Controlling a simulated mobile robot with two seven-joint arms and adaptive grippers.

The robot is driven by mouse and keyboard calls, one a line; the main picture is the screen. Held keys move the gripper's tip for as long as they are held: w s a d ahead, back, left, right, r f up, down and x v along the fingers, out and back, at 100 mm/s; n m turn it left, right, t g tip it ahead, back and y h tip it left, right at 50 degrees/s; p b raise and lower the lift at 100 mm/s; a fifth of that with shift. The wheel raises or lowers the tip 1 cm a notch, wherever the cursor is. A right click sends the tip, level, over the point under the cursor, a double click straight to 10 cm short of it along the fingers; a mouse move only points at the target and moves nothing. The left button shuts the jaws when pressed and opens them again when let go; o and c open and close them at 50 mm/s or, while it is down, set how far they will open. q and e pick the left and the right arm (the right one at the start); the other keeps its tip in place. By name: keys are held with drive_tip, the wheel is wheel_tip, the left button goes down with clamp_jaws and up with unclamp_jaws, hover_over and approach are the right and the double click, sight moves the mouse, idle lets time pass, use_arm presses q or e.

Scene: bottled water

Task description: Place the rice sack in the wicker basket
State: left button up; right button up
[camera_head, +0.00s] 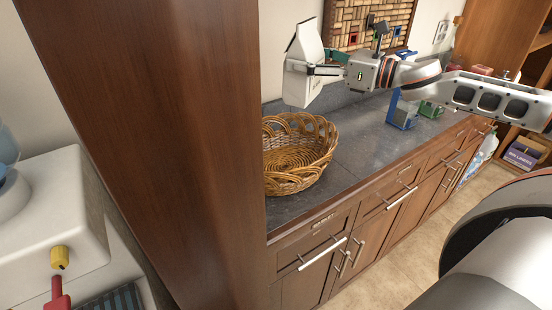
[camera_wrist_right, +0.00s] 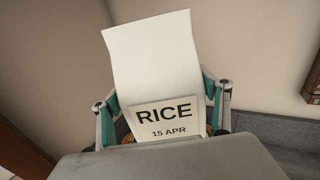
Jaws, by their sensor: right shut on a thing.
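The rice sack (camera_head: 302,62) is white and upright, held in the air above the counter, up and to the right of the wicker basket's middle. In the right wrist view the sack (camera_wrist_right: 150,62) shows a label reading RICE and 15 APR. My right gripper (camera_head: 318,70) is shut on the sack, with a finger on each side of its lower part in the wrist view (camera_wrist_right: 163,112). The wicker basket (camera_head: 327,160) is brown, woven and open at the top, standing on the dark counter. Its visible inside is empty. My left gripper is not in view.
A tall wooden panel (camera_head: 160,130) stands just left of the basket. The dark counter (camera_head: 350,142) is clear right of the basket, up to a blue object (camera_head: 401,110) and a green one (camera_head: 430,109). A white water dispenser (camera_head: 50,215) stands at far left.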

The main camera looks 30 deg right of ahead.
sight(316, 86)
wheel_tip(316, 86, down, 6)
drive_tip(key=b, duration=0.3)
drive_tip(key=shift+s+d+f, duration=0.1)
drive_tip(key=shift+s+f, duration=0.05)
drive_tip(key=shift+f, duration=0.05)
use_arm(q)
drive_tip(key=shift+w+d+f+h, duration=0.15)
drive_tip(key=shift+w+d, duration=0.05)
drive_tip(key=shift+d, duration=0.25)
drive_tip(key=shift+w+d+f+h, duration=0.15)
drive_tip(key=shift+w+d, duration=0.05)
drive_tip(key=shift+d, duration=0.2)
use_arm(e)
wheel_tip(316, 86, down, 14)
drive_tip(key=shift+r, duration=0.2)
